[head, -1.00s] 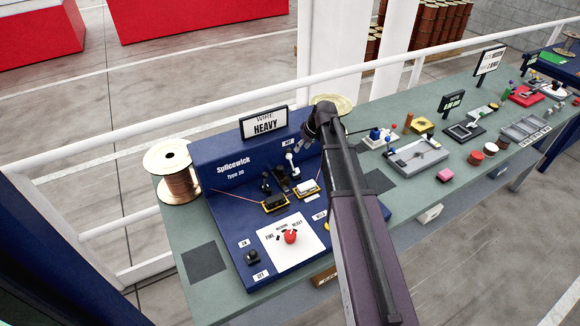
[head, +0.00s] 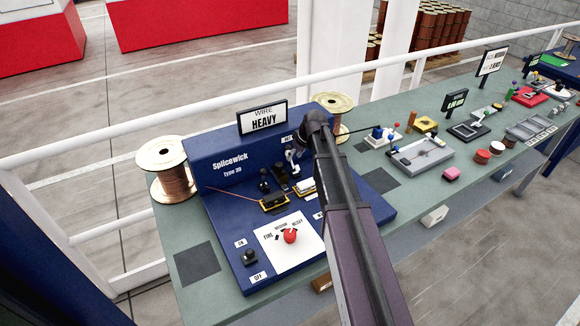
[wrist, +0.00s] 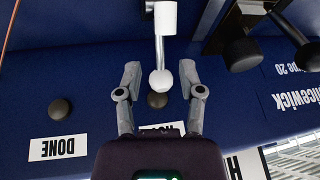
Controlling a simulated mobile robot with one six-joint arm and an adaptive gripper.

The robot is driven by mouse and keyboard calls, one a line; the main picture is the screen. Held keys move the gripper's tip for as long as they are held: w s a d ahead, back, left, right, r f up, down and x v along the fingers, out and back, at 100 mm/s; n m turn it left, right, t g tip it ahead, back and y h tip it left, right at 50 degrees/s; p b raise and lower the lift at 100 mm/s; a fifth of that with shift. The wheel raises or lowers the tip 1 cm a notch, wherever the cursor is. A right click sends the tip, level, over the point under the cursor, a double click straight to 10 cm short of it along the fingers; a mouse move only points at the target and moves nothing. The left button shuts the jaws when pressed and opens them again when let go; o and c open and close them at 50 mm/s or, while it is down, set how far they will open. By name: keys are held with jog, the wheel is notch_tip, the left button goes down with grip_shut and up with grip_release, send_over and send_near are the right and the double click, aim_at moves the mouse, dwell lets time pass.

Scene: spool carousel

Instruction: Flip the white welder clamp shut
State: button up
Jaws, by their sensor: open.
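The white welder clamp has a thin metal lever with a white knob (wrist: 160,79) at its end. The wrist view shows its white block (wrist: 165,17) at the top. In the head view the clamp (head: 290,156) is on the blue Splicewick welder (head: 222,210), partly hidden by my gripper. My gripper (head: 297,152) is open. In the wrist view my gripper (wrist: 160,72) has one finger on either side of the white knob, with a gap visible on both sides. I cannot tell its exact depth to the knob.
Black clamp parts (wrist: 241,50) are close by on the right in the wrist view. A dark round button (wrist: 60,108) is above the DONE label. A red selector knob (head: 290,236) is on the front panel. A copper spool (head: 168,170) stands left of the welder.

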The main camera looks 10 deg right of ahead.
aim_at(291, 162)
jog(key=shift+b+x, duration=1.6)
jog(key=shift+x, duration=0.5)
grip_shut()
